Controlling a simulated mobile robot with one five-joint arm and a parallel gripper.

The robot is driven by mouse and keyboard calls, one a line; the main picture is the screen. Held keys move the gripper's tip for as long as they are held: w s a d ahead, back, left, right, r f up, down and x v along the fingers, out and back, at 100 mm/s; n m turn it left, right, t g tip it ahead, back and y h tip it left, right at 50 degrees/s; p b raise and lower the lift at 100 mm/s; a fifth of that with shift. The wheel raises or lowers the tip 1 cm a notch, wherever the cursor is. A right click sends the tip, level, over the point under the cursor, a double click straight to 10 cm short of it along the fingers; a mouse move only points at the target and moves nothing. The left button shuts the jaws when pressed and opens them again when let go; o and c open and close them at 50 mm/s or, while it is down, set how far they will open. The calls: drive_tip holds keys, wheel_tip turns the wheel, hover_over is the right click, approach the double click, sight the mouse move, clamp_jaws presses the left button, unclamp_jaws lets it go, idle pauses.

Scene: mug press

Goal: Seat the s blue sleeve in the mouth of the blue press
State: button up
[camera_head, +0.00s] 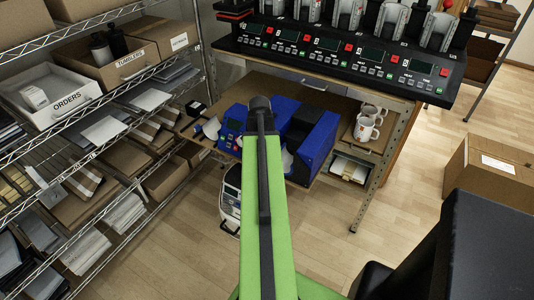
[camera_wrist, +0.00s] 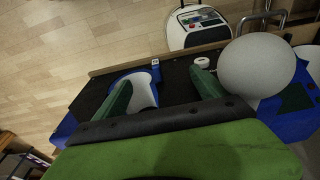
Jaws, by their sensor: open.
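The blue press (camera_head: 312,142) stands on the low table, partly hidden behind my green arm. Its blue control box (camera_head: 233,122) shows left of the arm. In the wrist view, a white curved piece with a blue edge (camera_wrist: 146,88) sits at the press; I cannot tell whether it is the s blue sleeve or the mouth's lining. A large white rounded thing (camera_wrist: 257,65) is close by on the right, also unclear. My gripper (camera_wrist: 160,90) is open, its green fingers apart. The left finger overlaps the curved piece in view; contact cannot be told. The fingertips are hidden in the head view.
White mugs (camera_head: 366,124) stand on the table to the right. A white appliance (camera_head: 230,200) is on the floor in front. A shelf rack (camera_head: 100,135) with boxes is at left. A black multi-press unit (camera_head: 340,50) is above and behind. A carton (camera_head: 490,175) stands right.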

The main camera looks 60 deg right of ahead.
drive_tip(key=shift+w+r+p, duration=0.1)
drive_tip(key=shift+r+p, duration=3.05)
drive_tip(key=shift+r, duration=0.2)
